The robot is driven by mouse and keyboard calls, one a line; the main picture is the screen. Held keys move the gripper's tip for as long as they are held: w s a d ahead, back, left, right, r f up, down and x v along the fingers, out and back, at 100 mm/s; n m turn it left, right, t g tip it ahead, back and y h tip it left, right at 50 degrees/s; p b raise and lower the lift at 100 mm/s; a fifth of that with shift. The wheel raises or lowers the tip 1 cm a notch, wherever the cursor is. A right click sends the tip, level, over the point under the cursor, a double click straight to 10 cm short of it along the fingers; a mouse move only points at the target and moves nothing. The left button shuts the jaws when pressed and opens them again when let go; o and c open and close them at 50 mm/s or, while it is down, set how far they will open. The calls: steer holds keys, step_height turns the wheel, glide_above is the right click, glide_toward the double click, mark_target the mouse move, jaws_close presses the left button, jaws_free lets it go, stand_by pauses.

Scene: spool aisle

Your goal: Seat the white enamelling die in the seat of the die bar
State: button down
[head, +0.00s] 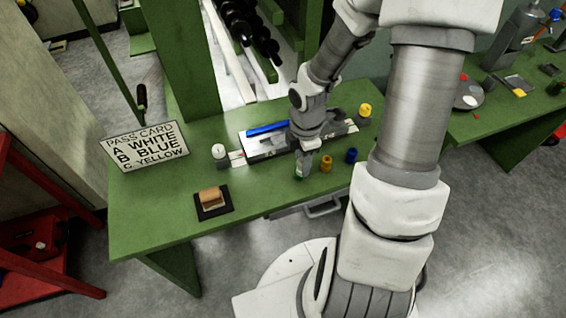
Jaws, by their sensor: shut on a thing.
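My gripper (300,168) points down in front of the die bar (262,147), at the left end of a short row with the two coloured dies. It is shut on a small pale thing, taken as the white enamelling die, mostly hidden by the fingers. I cannot tell whether it touches the bench. A yellow-orange die (327,163) and a blue die (351,156) stand just right of the gripper. The die bar is a long grey-white block with a blue strip (268,128) along its top. My wrist hides its middle, and its seat cannot be made out.
A white-topped pot (220,152) stands left of the bar, a yellow-topped one (364,113) at its right end. A pass card (145,144) lists A white, B blue, C yellow. A brown block on a black pad (213,198) lies front left on the green bench (150,215).

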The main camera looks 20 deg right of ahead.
steer(key=shift+s+d+r+p, duration=0.15)
steer(key=shift+s+d+r, duration=0.2)
steer(key=shift+d, duration=0.15)
steer(key=shift+s+d+r+p, duration=0.1)
steer(key=shift+s+d+r, duration=0.1)
steer(key=shift+d+r, duration=0.25)
steer(key=shift+s+d+r+p, duration=0.15)
steer(key=shift+s+d+r, duration=0.15)
steer(key=shift+d, duration=0.3)
steer(key=w+a+r+m, duration=0.1)
steer(key=w+a+m, duration=0.9)
steer(key=m, duration=0.8)
steer(key=shift+w+r, duration=0.35)
steer(key=shift+r, duration=0.05)
